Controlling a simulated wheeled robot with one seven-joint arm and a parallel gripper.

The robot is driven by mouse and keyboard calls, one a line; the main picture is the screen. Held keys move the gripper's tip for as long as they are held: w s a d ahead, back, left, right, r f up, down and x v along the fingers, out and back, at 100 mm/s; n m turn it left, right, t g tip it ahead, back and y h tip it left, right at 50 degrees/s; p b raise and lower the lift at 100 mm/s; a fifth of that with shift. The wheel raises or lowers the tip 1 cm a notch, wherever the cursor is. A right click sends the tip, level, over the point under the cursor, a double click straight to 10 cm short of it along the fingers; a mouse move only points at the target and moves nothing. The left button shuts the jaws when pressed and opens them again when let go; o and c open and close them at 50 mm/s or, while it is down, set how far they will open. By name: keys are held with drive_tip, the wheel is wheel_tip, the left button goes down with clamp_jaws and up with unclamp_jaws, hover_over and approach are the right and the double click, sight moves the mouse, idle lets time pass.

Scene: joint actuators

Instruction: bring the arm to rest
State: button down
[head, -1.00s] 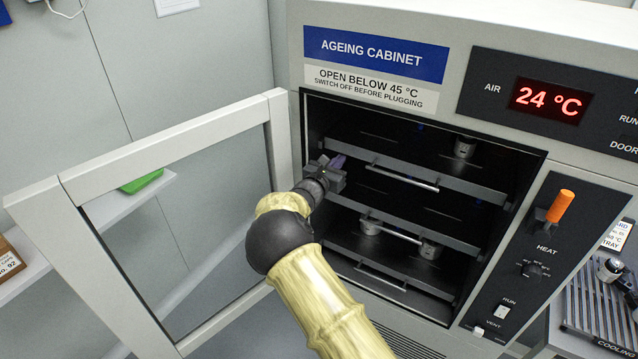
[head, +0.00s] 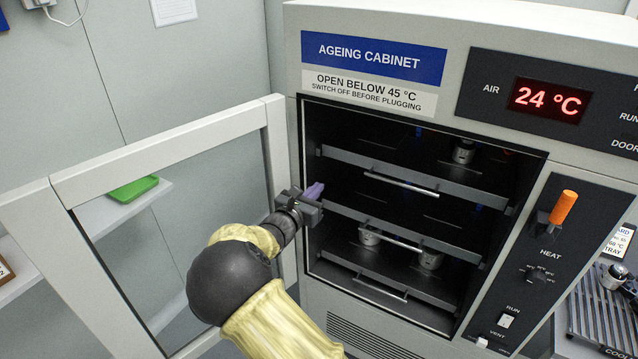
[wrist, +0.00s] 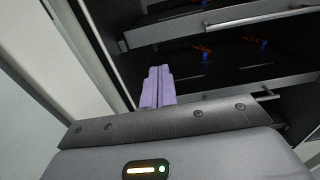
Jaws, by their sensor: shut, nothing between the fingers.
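My gripper (head: 314,190) is at the left edge of the ageing cabinet's opening, between the open door and the shelves. Its purple fingers (wrist: 157,87) are closed together in the wrist view, with nothing between them. My arm reaches up to it from the bottom of the head view. The ageing cabinet (head: 372,55) stands open, and its display reads 24 °C. The cabinet door (head: 165,141) is swung out to the left, close beside my arm. Whether arm and door touch I cannot tell.
The shelves have bar handles (head: 400,183). A cooling rack (head: 598,310) is at the right. A green tray (head: 133,189) shows through the door pane.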

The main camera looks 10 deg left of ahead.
drive_tip(key=s+d+f+m+g+h, duration=0.1)
drive_tip(key=s+d+f+m+g, duration=0.2)
drive_tip(key=d, duration=0.5)
drive_tip(key=s+d+f+m+g, duration=0.1)
drive_tip(key=s+d+m+g, duration=0.1)
drive_tip(key=d+m+g, duration=0.35)
drive_tip(key=s+d+f+m+g+h, duration=0.1)
drive_tip(key=s+d+m+g, duration=0.3)
drive_tip(key=d, duration=0.6)
drive_tip(key=s+d+r+m+g+y, duration=0.1)
drive_tip(key=s+m+y, duration=0.3)
drive_tip(key=s+m, duration=0.5)
drive_tip(key=s+d+m+g+y, duration=0.1)
drive_tip(key=s+d+m+y, duration=0.3)
drive_tip(key=s+m, duration=0.6)
drive_tip(key=s, duration=0.2)
drive_tip(key=shift+s+r, duration=0.35)
drive_tip(key=shift+s, duration=0.05)
drive_tip(key=shift+d+m, duration=0.1)
drive_tip(key=shift+m, duration=0.15)
